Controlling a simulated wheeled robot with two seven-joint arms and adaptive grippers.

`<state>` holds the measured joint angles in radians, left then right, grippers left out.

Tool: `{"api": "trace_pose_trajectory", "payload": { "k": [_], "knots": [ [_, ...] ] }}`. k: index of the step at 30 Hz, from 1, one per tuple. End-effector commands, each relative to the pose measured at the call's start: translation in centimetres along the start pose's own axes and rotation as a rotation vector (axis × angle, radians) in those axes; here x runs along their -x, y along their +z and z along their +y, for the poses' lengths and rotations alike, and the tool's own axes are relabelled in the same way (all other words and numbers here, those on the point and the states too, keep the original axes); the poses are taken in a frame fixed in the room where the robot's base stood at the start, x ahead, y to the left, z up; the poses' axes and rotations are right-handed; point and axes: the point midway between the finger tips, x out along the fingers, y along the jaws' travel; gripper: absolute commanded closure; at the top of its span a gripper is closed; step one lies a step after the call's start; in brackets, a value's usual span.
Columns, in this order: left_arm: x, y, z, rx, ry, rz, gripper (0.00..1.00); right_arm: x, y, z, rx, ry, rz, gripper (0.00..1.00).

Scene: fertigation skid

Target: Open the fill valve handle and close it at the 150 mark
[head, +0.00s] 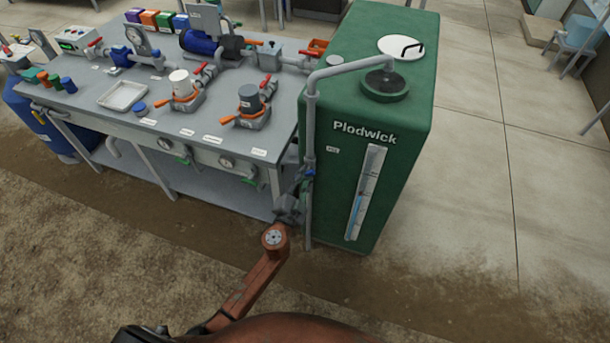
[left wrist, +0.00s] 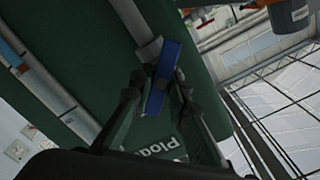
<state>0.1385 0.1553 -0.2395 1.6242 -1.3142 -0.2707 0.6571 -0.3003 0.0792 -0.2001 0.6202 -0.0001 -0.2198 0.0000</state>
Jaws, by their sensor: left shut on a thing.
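The green tank (head: 410,150) labelled Plodwick stands right of the bench. A grey fill pipe (head: 309,125) runs down its front left edge. The blue fill valve handle (head: 309,173) is on this pipe; in the left wrist view the blue handle (left wrist: 163,75) lies between my fingers. My left gripper (head: 300,192) is shut on it, reaching up from the orange arm; the wrist view also shows the gripper (left wrist: 158,88). The level gauge (head: 366,190) on the tank front shows a blue column over its lower part; its marks are too small to read. My right gripper is out of view.
The grey bench (head: 205,135) at left carries valves with red and orange handles, a blue pump (head: 200,43) and a white tray (head: 122,95). A blue barrel (head: 38,120) stands at its left end. The floor right of the tank is clear.

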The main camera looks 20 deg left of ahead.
Motion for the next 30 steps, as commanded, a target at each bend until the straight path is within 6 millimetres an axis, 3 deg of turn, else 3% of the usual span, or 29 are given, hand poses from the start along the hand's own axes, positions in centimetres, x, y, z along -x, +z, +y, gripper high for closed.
{"api": "trace_pose_trajectory", "payload": {
  "k": [18, 30],
  "knots": [
    [0.03, 0.09, 0.35, -0.56, 0.002, 0.0, 1.0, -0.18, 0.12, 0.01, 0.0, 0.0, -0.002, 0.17],
    [0.03, 0.21, 0.45, -0.76, 0.003, 0.0, 1.0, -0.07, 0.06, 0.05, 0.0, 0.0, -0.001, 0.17]
  ]
}}
